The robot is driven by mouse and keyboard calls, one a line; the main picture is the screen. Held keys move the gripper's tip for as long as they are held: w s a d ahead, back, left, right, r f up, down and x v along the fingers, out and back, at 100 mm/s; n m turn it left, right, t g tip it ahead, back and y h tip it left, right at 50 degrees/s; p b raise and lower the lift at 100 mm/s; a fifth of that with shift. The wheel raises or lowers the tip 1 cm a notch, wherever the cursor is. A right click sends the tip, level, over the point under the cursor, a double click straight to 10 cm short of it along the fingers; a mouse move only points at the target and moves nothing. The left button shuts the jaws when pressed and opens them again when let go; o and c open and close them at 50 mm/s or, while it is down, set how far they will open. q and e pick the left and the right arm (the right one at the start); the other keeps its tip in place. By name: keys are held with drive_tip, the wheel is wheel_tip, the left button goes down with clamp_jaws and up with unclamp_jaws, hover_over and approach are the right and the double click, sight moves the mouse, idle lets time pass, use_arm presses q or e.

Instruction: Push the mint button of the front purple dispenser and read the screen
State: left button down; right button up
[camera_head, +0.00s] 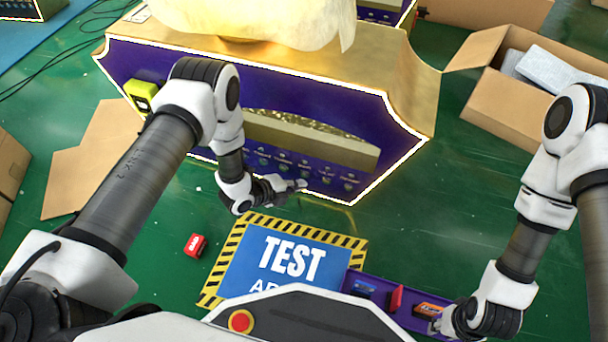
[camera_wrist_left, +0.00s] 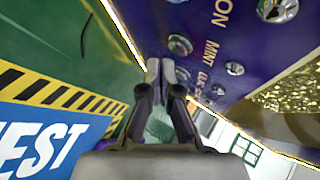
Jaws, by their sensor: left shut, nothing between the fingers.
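The front purple dispenser (camera_head: 310,110) has a gold top, a white-lit edge and a lower row of small round buttons with labels. In the left wrist view, the word MINT shows on its purple panel (camera_wrist_left: 212,52), with a round button (camera_wrist_left: 180,45) beside it. My left gripper (camera_head: 302,184) is shut and empty, fingertips close to the panel's lower button row. In the wrist view its fingertips (camera_wrist_left: 160,66) are just left of the buttons; contact cannot be told. My right gripper (camera_head: 437,326) is low beside a purple tray; its fingers are unclear. No readable screen text shows.
A yellow box with a dark face (camera_head: 142,92) is at the dispenser's left end. A blue TEST mat (camera_head: 240,272) with striped edges lies in front, a red block (camera_head: 195,245) beside it. The purple tray (camera_head: 408,318) holds small items. An open carton (camera_head: 505,110) stands right.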

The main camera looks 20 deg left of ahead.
use_arm(q)
drive_tip(key=shift+w, duration=0.45)
drive_tip(key=shift+w+d, duration=0.1)
drive_tip(key=shift+w, duration=0.35)
idle(0.5)
drive_tip(key=shift+s+p, duration=0.5)
drive_tip(key=shift+s, duration=0.4)
drive_tip(key=s+p, duration=0.2)
drive_tip(key=s, duration=0.1)
drive_tip(key=s+p, duration=0.1)
drive_tip(key=s, duration=0.1)
drive_tip(key=shift+a, duration=0.3)
